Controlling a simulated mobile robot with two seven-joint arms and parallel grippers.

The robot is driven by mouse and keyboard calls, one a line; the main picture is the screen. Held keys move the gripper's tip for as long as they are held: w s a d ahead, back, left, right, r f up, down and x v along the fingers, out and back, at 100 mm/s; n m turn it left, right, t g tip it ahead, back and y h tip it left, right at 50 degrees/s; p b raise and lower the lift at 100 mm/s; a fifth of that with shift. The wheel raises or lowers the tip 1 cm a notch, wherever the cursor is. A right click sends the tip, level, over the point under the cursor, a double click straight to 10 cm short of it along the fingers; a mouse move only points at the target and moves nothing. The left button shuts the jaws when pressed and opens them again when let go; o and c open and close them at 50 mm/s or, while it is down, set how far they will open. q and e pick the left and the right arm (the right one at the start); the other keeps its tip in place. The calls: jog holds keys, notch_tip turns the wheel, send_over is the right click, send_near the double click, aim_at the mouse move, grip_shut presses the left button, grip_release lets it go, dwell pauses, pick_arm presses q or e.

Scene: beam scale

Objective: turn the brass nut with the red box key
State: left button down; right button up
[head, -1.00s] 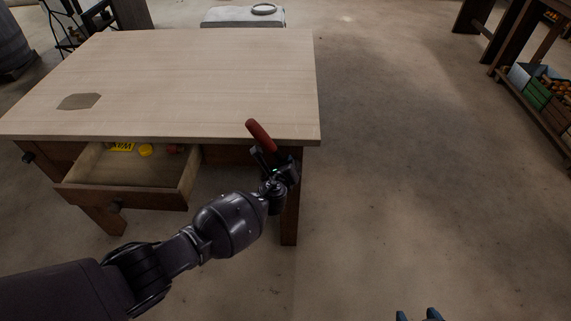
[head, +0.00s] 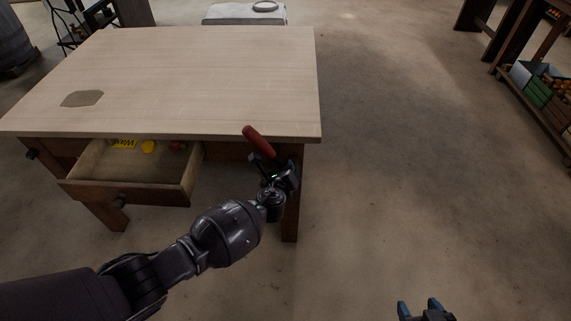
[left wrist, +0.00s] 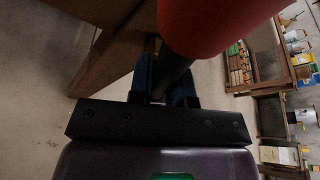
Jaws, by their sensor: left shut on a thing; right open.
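My left gripper (head: 272,168) is shut on the red box key (head: 259,142). It holds the key beside the table's front right corner, with the red end tilted up and to the left. In the left wrist view the key's red part (left wrist: 215,18) is large and close, and its dark shaft (left wrist: 176,76) sits between the fingers of my left gripper (left wrist: 168,88). My right gripper (head: 421,308) is open and empty at the bottom edge of the head view. I cannot make out a brass nut in either view.
The wooden table (head: 190,75) has a bare top except for a dark flat patch (head: 82,98). Its front drawer (head: 128,190) is open, holding yellow and reddish small things. A shelf of crates (head: 540,95) stands far right. The floor between is clear.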

pick_arm(q)
jog(key=s+p, duration=0.1)
jog(key=s, duration=0.2)
jog(key=shift+s+r, duration=0.1)
jog(key=shift+s, duration=0.3)
pick_arm(e)
jog(key=w+r, duration=0.1)
jog(key=r, duration=0.2)
jog(key=shift+w+a+t, duration=0.2)
jog(key=shift+w+t, duration=0.1)
jog(key=shift+w, duration=0.1)
jog(key=shift+f, duration=0.1)
